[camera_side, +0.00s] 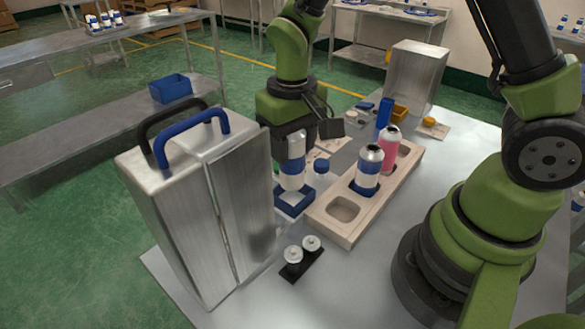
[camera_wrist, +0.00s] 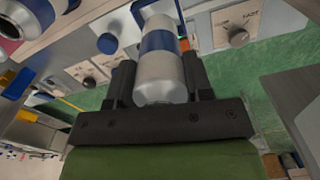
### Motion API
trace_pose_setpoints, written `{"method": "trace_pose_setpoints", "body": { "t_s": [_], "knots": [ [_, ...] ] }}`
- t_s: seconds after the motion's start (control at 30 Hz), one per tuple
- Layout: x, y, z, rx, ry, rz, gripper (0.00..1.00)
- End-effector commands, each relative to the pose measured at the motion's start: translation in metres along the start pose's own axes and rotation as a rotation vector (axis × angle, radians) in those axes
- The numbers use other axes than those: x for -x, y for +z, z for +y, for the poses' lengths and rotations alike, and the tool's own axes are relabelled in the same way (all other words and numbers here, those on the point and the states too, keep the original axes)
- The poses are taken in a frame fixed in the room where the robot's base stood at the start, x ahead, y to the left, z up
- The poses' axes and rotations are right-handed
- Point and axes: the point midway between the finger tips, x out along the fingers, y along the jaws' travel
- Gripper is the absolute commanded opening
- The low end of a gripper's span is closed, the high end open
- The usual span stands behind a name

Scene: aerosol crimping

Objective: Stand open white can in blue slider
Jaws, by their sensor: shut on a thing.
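The white can (camera_side: 292,172) with a blue band is upright in the side view. My gripper (camera_side: 300,140) is shut on its upper part. The can also fills the upper middle of the wrist view (camera_wrist: 162,75), between the two dark fingers of my gripper (camera_wrist: 160,88). The blue slider (camera_side: 294,205), a low square frame, is directly under the can in the side view. The can's lower end is at or just above the slider; I cannot tell whether it touches or sits inside. The can's top is hidden by my gripper.
A wooden tray (camera_side: 343,230) to the right holds a blue-banded can (camera_side: 367,170) and a pink can (camera_side: 389,150); its front hole is empty. A metal cabinet (camera_side: 200,210) with two handles stands close left. A black holder (camera_side: 302,265) with two pale knobs is in front.

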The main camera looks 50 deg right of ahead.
Motion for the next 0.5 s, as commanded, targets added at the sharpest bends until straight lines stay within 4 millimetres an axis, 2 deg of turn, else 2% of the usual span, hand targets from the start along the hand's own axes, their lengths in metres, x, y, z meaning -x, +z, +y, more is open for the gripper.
{"method": "trace_pose_setpoints", "body": {
  "t_s": [0.3,0.5],
  "knots": [
    [-0.042,0.001,0.000,-0.002,0.001,-0.003,0.23],
    [-0.045,0.000,0.000,-0.003,0.000,0.002,0.23]
  ]
}}
